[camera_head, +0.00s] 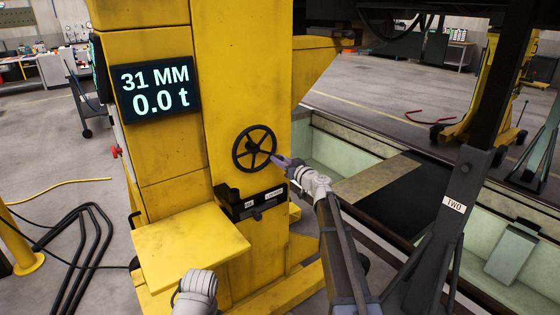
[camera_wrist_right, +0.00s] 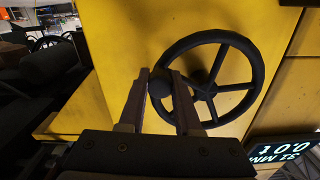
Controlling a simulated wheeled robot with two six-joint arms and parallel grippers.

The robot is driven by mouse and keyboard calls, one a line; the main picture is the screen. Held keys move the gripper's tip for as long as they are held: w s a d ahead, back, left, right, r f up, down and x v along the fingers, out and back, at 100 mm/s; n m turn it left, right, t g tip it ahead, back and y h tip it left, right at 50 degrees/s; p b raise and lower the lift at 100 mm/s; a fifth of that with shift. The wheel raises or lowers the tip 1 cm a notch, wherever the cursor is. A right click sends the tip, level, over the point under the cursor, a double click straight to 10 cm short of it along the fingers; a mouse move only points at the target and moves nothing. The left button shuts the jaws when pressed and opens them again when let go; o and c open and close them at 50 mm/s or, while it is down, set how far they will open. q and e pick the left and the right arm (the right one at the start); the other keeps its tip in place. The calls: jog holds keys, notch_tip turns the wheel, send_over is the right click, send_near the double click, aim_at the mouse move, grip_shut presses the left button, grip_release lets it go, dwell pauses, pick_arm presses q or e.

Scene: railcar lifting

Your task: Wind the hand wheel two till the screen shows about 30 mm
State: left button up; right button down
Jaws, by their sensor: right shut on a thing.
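The black hand wheel (camera_head: 254,148) is on the front of a yellow lifting jack, with several spokes and a knob at its rim. My right gripper (camera_head: 276,160) reaches it from the lower right. In the right wrist view, the gripper (camera_wrist_right: 160,86) has its fingers on either side of the round dark knob (camera_wrist_right: 160,84) and is shut on it; the wheel (camera_wrist_right: 253,92) lies to the right of the fingers. The screen (camera_head: 155,89) reads 31 MM and 0.0 t. It also shows in the right wrist view (camera_wrist_right: 283,152). My left gripper is not in view.
A yellow shelf (camera_head: 190,250) juts out below the wheel, and a black bracket (camera_head: 252,203) sits just under it. A grey post labelled TWO (camera_head: 455,204) stands to the right beside the pit. Black hoses (camera_head: 80,255) lie on the floor at left.

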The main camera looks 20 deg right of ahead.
jog(key=shift+d+r, duration=0.1)
jog(key=shift+r, duration=0.05)
jog(key=r+n+p, duration=0.2)
jog(key=shift+w+d+n, duration=0.15)
jog(key=shift+d+n, duration=0.15)
jog(key=r+n+p, duration=0.2)
jog(key=n+p, duration=0.1)
jog(key=shift+d+r+n, duration=0.2)
jog(key=shift+r+n, duration=0.1)
jog(key=r+n+p, duration=0.2)
jog(key=n, duration=0.1)
jog(key=shift+a+r, duration=0.1)
jog(key=shift+a, duration=0.1)
jog(key=shift+a+r+n+p, duration=0.2)
jog(key=shift+r+n+p, duration=0.2)
jog(key=shift+n, duration=0.25)
jog(key=shift+a+r+n+p, duration=0.15)
jog(key=shift+r+n+p, duration=0.2)
jog(key=shift+n, duration=0.3)
jog(key=c, duration=0.6)
grip_release()
